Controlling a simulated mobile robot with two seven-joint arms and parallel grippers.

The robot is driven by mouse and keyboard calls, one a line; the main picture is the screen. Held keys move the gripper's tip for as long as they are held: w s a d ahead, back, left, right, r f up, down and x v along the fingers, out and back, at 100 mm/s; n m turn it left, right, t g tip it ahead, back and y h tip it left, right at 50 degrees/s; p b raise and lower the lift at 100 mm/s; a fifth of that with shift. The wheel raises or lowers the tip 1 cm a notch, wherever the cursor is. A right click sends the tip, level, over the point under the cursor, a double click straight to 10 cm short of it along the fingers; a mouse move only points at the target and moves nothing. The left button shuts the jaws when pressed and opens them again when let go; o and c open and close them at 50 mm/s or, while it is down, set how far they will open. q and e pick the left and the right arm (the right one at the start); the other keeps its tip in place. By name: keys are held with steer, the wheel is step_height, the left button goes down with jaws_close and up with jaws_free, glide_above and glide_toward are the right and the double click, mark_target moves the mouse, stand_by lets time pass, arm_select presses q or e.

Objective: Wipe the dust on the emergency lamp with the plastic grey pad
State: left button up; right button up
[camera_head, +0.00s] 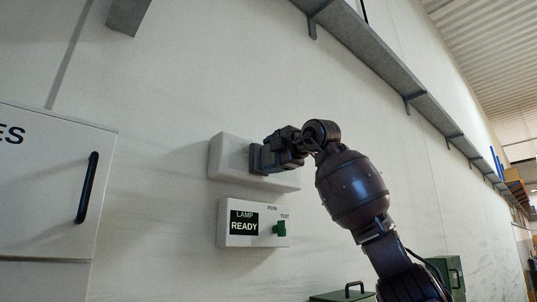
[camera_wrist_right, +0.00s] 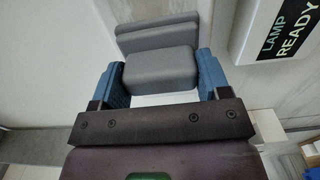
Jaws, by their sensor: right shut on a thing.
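The emergency lamp (camera_head: 225,155) looks to be the white rounded box on the wall, in the middle of the head view. My right gripper (camera_head: 270,156) is in front of its right part and hides some of it. The right gripper is shut on the grey pad (camera_head: 256,160), held toward the lamp's front face. In the right wrist view the grey pad (camera_wrist_right: 160,72) sits between the blue fingers. I cannot tell whether the pad touches the lamp. No dust can be made out on the visible part of the lamp. My left gripper is out of view.
A white cabinet (camera_head: 50,190) with a black handle is at the left. A grey ledge (camera_head: 375,50) runs above. Green cases (camera_head: 345,296) stand low at the right.

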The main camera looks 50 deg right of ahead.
steer(key=shift+s+d, duration=0.8)
steer(key=shift+d, duration=6.25)
steer(key=shift+w+a+b, duration=0.4)
steer(key=shift+a, duration=3.3)
steer(key=shift+w+a+b, duration=0.45)
steer(key=shift+a, duration=3.3)
steer(key=shift+w+a+b, duration=0.4)
steer(key=shift+a, duration=3.3)
steer(key=shift+s, duration=0.1)
steer(key=shift+s+a+b, duration=0.15)
steer(key=shift+s+b, duration=0.4)
steer(key=shift+s, duration=0.9)
steer(key=shift+s+a+b, duration=0.1)
steer(key=shift+s+b, duration=0.4)
steer(key=shift+s, duration=0.95)
